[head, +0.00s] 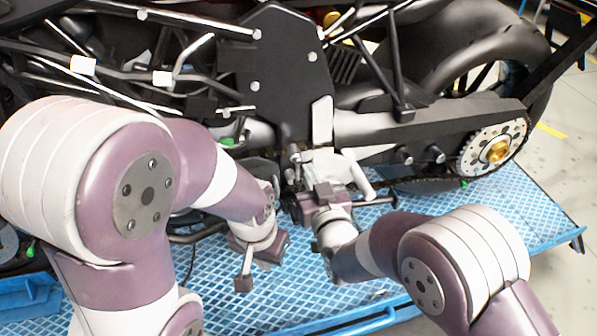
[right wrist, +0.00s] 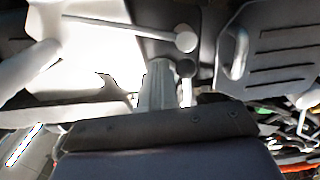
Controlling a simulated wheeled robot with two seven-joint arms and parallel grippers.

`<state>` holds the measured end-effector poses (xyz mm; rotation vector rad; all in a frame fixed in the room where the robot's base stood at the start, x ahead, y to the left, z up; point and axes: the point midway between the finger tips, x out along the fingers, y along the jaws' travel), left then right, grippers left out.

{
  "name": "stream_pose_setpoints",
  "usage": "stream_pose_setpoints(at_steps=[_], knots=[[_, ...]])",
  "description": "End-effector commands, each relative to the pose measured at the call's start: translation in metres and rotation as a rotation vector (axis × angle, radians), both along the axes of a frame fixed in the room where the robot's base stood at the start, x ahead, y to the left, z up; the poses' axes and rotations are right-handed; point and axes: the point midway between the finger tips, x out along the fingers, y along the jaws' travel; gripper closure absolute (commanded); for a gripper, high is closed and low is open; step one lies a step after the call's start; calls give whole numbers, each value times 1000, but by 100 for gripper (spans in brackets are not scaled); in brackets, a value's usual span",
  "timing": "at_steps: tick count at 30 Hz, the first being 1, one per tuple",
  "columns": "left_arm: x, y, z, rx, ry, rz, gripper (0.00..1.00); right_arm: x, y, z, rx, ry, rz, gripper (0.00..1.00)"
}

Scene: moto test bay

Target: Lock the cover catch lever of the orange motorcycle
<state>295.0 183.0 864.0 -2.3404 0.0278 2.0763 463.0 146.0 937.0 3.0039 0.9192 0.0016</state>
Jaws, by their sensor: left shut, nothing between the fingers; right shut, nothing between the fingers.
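The motorcycle (head: 275,60) fills the back of the head view; the parts in view are mostly black and grey, and I see no orange on it. In the right wrist view, a thin rod with a round grey knob (right wrist: 185,40) lies across a pale panel; I cannot tell whether it is the cover catch lever. My right gripper (head: 322,172) is shut and empty, close to the motorcycle's lower middle. Its fingers (right wrist: 165,88) point toward the knob in the right wrist view; contact is unclear. My left gripper (head: 243,282) is shut and empty, pointing down over the blue platform.
The blue lattice platform (head: 510,215) lies under the motorcycle. The rear wheel (head: 535,85) and silver sprocket (head: 480,158) are at the right. A vented dark plate with a handle (right wrist: 236,55) is right of the fingers.

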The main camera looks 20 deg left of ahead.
Motion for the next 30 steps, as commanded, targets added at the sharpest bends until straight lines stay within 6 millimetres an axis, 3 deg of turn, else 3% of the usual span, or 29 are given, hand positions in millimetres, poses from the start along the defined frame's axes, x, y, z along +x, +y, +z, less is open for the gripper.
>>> stream_pose_setpoints(at_steps=[30], knots=[[0,0,-11,0,0,0,100,-13,19,-7,0,0,1,100]])
